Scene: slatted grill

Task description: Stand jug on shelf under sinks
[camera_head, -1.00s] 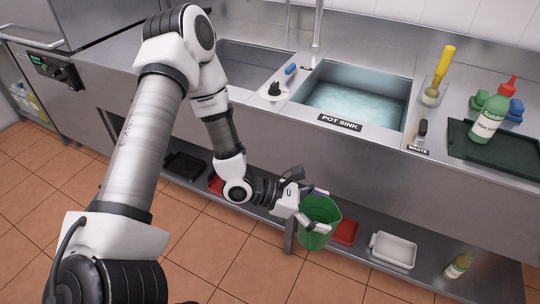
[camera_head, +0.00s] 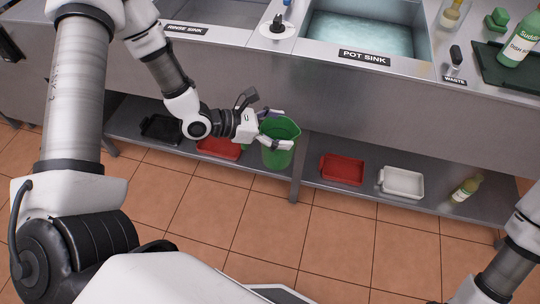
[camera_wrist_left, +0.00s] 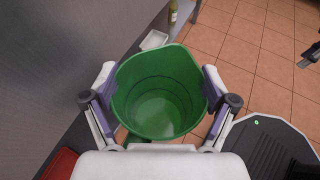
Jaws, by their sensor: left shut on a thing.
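A green jug (camera_head: 278,150) is upright in my left gripper (camera_head: 280,128), in front of or over the shelf (camera_head: 312,172) under the sinks. In the left wrist view the jug (camera_wrist_left: 160,95) shows from above, open and empty, between the two fingers of the left gripper (camera_wrist_left: 158,98), which are shut on its sides. I cannot tell whether its base touches the shelf. Part of my right arm shows at the lower right of the head view, but its gripper is out of view.
On the shelf are a black tray (camera_head: 162,129), a red tray (camera_head: 218,148), another red tray (camera_head: 342,169), a white tray (camera_head: 402,183) and a bottle (camera_head: 466,188). A shelf leg (camera_head: 296,180) stands just right of the jug. The pot sink (camera_head: 366,38) is above.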

